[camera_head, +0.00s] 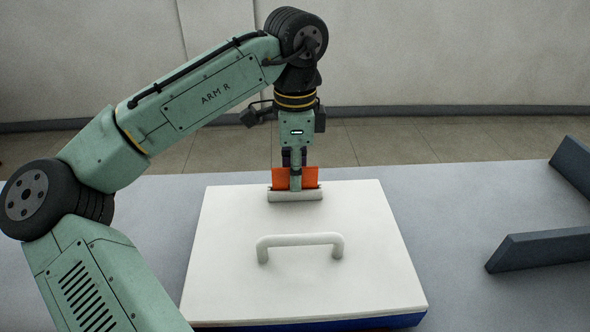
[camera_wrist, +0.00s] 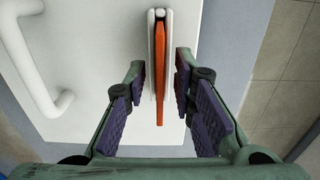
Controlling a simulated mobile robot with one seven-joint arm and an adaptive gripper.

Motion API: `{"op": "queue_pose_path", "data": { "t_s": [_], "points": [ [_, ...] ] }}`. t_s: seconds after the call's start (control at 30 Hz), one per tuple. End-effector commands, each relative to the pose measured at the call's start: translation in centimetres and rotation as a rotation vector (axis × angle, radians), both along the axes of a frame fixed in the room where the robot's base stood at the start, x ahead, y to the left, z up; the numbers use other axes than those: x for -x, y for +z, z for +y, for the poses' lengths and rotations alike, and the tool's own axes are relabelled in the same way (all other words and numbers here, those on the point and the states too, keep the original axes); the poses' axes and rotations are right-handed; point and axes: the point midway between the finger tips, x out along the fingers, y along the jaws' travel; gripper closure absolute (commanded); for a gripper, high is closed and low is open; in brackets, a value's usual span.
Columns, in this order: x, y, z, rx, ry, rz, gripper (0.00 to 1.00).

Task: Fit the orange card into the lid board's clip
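The orange card (camera_head: 311,177) stands upright at the white clip (camera_head: 284,196) near the far edge of the white lid board (camera_head: 225,235). In the wrist view the card (camera_wrist: 159,70) shows edge-on between the clip's two pale walls (camera_wrist: 160,13), and its lower end reaches past them. My gripper (camera_head: 296,175) points down over the clip, its fingers partly covering the card. In the wrist view my gripper (camera_wrist: 162,82) is open, with a finger on each side of the card and gaps between. How deep the card sits is hidden.
The lid board has a white arch handle (camera_head: 299,240) in front of the clip and lies on a blue base (camera_head: 330,322). Dark grey bars (camera_head: 540,249) stand on the grey table (camera_head: 455,195) at the right. The table between them and the board is clear.

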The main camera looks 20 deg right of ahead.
Motion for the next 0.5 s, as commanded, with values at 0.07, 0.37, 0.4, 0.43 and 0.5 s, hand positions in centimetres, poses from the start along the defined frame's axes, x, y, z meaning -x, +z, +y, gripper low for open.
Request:
{"op": "queue_pose_path", "data": {
  "t_s": [0.07,0.37,0.4,0.43,0.5],
  "points": [
    [0.0,0.0,0.0,0.0,0.0,0.0,0.75],
    [0.0,0.7,0.0,0.001,0.001,-0.002,0.75],
    [-0.1,1.2,-0.1,0.002,0.001,-0.002,0.75],
    [-0.1,1.6,-0.1,0.002,0.0,-0.002,0.75],
    [0.0,3.0,-0.1,0.003,0.0,-0.001,0.75]
  ]
}}
